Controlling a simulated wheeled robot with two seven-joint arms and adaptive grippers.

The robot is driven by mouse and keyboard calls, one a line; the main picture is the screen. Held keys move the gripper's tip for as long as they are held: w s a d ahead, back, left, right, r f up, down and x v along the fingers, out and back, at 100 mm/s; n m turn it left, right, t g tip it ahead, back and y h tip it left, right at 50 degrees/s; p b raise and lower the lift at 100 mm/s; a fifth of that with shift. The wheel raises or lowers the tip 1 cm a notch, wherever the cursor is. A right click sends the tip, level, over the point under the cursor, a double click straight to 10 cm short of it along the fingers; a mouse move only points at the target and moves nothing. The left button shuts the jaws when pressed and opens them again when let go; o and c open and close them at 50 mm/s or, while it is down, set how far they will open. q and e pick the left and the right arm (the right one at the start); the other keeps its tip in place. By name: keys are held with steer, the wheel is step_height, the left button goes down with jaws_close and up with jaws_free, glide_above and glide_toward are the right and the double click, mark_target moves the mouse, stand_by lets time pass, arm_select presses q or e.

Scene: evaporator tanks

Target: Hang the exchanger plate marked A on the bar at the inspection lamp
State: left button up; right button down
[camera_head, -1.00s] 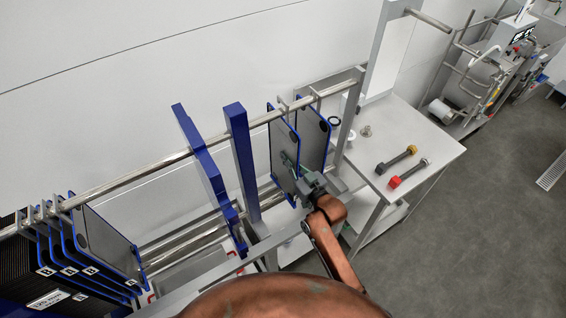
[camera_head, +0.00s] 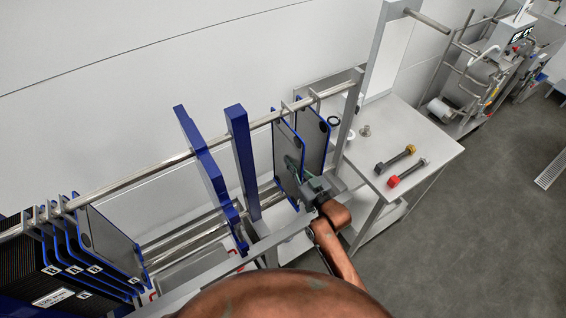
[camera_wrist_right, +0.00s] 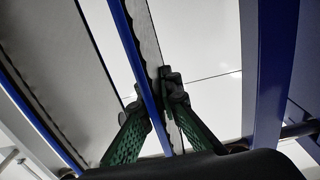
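My right gripper (camera_head: 299,174) is at the near one of two grey, blue-edged exchanger plates (camera_head: 287,150) hanging from the long rail. In the right wrist view, its green fingers (camera_wrist_right: 155,95) are on both sides of a blue plate edge (camera_wrist_right: 139,55) and look closed on it. No letter is readable on this plate. The second plate (camera_head: 314,135) hangs just behind it to the right. At upper right, a short bar (camera_head: 427,20) sticks out from a tall white panel (camera_head: 388,55), which may be the inspection lamp. My left gripper is out of view.
A blue post (camera_head: 241,165) and a blue slanted frame (camera_head: 205,170) stand left of the plates. Further left hangs a pack of labelled plates (camera_head: 110,245). A steel table (camera_head: 425,145) at right holds two dumbbell-shaped tools. An upright post (camera_head: 348,120) ends the rail.

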steer(key=shift+p+v, duration=1.05)
steer(key=shift+v, duration=1.15)
steer(key=shift+r, duration=0.1)
steer(key=shift+s+d+p, duration=0.3)
steer(key=shift+s+d, duration=0.05)
steer(key=shift+s, duration=0.05)
steer(key=shift+p+v, duration=0.75)
steer(key=shift+v, duration=1.15)
steer(key=p, duration=0.3)
glide_toward(302, 176)
steer(key=shift+v, duration=1.65)
steer(key=shift+w, duration=0.1)
